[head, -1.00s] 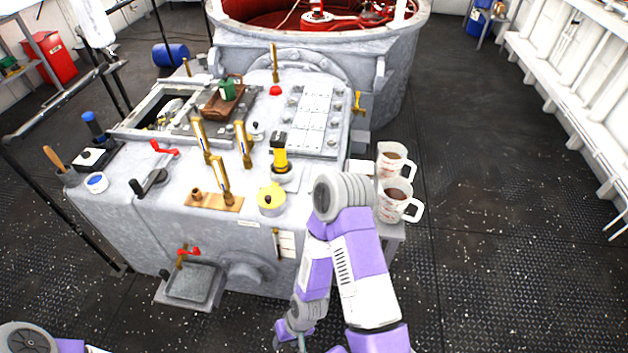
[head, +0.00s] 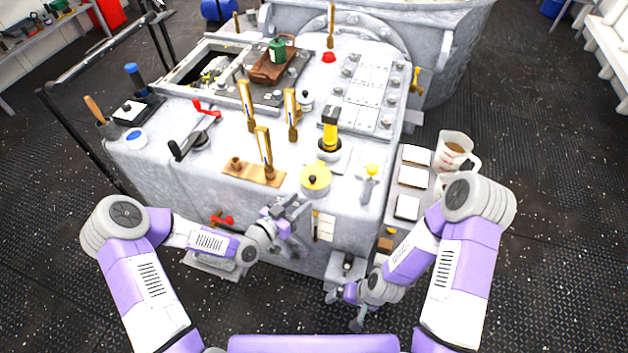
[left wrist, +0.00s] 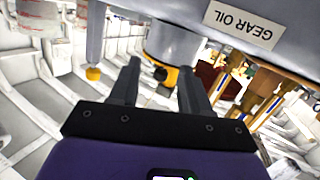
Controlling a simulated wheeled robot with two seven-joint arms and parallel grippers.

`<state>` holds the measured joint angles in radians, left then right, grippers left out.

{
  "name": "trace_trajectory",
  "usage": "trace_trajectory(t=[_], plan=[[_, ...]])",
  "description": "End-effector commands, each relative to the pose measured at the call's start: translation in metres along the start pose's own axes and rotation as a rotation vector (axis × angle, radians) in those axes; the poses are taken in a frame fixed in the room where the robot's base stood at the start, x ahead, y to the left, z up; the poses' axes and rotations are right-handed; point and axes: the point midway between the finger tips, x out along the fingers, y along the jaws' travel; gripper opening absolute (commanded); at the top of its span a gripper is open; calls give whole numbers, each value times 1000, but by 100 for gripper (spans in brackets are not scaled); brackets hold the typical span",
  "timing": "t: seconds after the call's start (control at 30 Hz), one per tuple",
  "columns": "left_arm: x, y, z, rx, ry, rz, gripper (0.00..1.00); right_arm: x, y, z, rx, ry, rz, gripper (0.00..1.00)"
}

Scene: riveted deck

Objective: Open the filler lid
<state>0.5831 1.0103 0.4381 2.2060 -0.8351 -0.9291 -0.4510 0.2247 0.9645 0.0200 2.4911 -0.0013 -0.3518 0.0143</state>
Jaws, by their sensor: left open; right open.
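The filler lid (head: 315,178) is a round yellow cap with a small dark knob, near the front edge of the grey machine top. It looks closed. In the left wrist view, which shows the scene upside down, the lid (left wrist: 184,72) sits on a grey neck beyond my fingers, near a GEAR OIL label (left wrist: 241,21). My left gripper (head: 298,224) is open and empty, in front of the machine's front edge and just short of the lid, not touching it. My right gripper (head: 344,312) is open and empty, lower down in front of the machine.
Brass levers (head: 264,150) stand left of the lid, and a yellow-and-black upright device (head: 330,130) is behind it. A small yellow-topped fitting (head: 370,172) stands to the right. A side shelf holds a measuring jug (head: 453,148).

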Motion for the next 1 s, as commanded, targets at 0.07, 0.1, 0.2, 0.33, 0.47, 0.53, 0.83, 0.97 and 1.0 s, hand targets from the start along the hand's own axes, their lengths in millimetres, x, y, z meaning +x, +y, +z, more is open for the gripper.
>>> trace_trajectory(t=[0.07, 0.1, 0.2, 0.33, 0.47, 0.53, 0.83, 0.97, 1.0], plan=[[2, -7, -19, 69, 91, -1, 47, 3, 1, 0, 0, 0, 0, 100], [4, -8, -26, 92, 121, 0, 47, 4, 1, 0, 0, 0, 0, 100], [10, -9, -34, 119, 153, 2, 47, 5, 2, 0, 0, 0, 0, 100], [30, -8, -37, 119, 155, 4, 47, 8, 3, -1, 0, 1, 0, 100], [50, -8, -39, 117, 153, 3, 47, 12, 5, -1, 0, 1, 0, 100], [60, -8, -40, 117, 152, 4, 47, 14, 5, -1, 0, 1, 0, 100], [78, -8, -44, 114, 149, 3, 47, 16, 6, -1, 0, 1, 0, 100], [77, -8, -44, 114, 148, 2, 47, 16, 6, -1, 0, 1, 0, 100], [77, -8, -44, 114, 148, 2, 47, 16, 6, -1, 0, 1, 0, 100]])
